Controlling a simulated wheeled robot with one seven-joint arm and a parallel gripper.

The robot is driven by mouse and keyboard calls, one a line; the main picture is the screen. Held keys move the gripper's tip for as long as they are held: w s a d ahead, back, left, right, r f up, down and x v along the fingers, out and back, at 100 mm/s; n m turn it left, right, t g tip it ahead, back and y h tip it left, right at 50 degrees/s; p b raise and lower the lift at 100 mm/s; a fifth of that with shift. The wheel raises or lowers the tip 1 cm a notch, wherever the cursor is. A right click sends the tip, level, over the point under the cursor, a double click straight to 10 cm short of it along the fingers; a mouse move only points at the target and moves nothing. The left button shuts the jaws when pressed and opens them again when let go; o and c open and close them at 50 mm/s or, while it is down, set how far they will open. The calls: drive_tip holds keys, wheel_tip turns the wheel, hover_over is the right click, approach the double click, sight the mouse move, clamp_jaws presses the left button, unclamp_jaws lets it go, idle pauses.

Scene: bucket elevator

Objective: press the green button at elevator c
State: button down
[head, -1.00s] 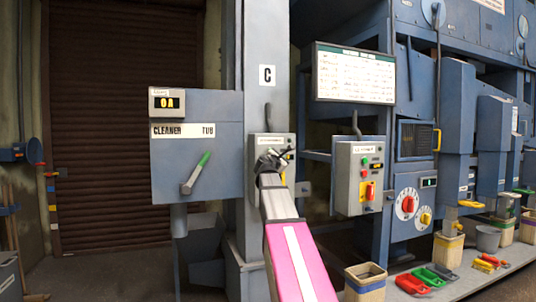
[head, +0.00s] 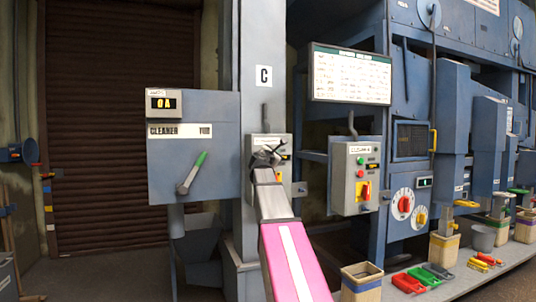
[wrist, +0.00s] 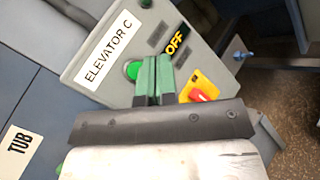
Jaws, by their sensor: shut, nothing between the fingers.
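The grey control box labelled "ELEVATOR C" (wrist: 92,72) fills the upper middle of the wrist view. Its green button (wrist: 132,70) is round and partly covered on its right by my fingers. My gripper (wrist: 154,62) is shut and empty, its green fingertips at the right edge of the button; I cannot tell whether they touch it. In the head view my gripper (head: 266,154) is in front of the same box (head: 283,142), under the "C" sign (head: 264,77), and hides the button.
On the same box are an "OFF" display (wrist: 175,42) and a red switch on a yellow plate (wrist: 200,94). The cleaner tub cabinet (head: 220,150) with a green-tipped lever stands left. Another control box (head: 352,150) is on the right. Bins and coloured scoops (head: 408,283) lie lower right.

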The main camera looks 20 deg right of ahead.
drive_tip(key=w, duration=0.6)
drive_tip(key=shift+a, duration=0.15)
drive_tip(key=shift+w, duration=0.25)
idle(1.7)
drive_tip(key=shift+w, duration=0.3)
drive_tip(key=shift+w, duration=0.45)
idle(0.8)
drive_tip(key=shift+s, duration=0.9)
drive_tip(key=s, duration=0.5)
idle(0.5)
